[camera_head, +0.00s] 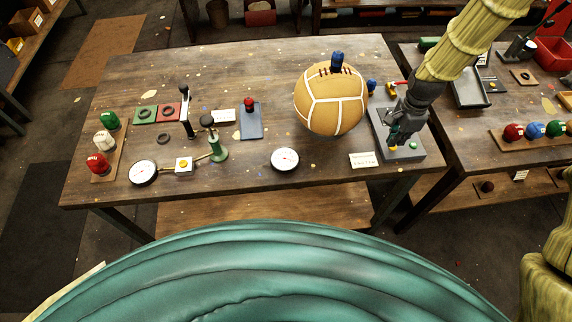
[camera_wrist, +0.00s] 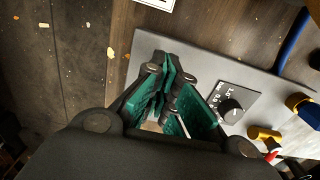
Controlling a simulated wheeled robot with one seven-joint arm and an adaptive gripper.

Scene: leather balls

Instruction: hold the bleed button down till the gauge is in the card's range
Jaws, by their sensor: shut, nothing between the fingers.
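My gripper (camera_head: 396,141), with teal fingers, is shut and empty over the front part of a grey panel (camera_head: 376,121). In the wrist view the closed fingers (camera_wrist: 168,82) point down at the panel (camera_wrist: 205,66) and cover part of it. A small yellow spot (camera_head: 413,146) shows beside the fingertips; I cannot tell whether it is the bleed button or whether the fingers touch anything. A white round gauge (camera_head: 285,159) lies left of the panel; its reading is too small to make out. A white card (camera_head: 363,160) with unreadable print lies just left of the panel's front.
A tan laced ball (camera_head: 332,98) stands behind the card. A second gauge (camera_head: 143,172) and a green hand pump (camera_head: 217,148) stand at left.

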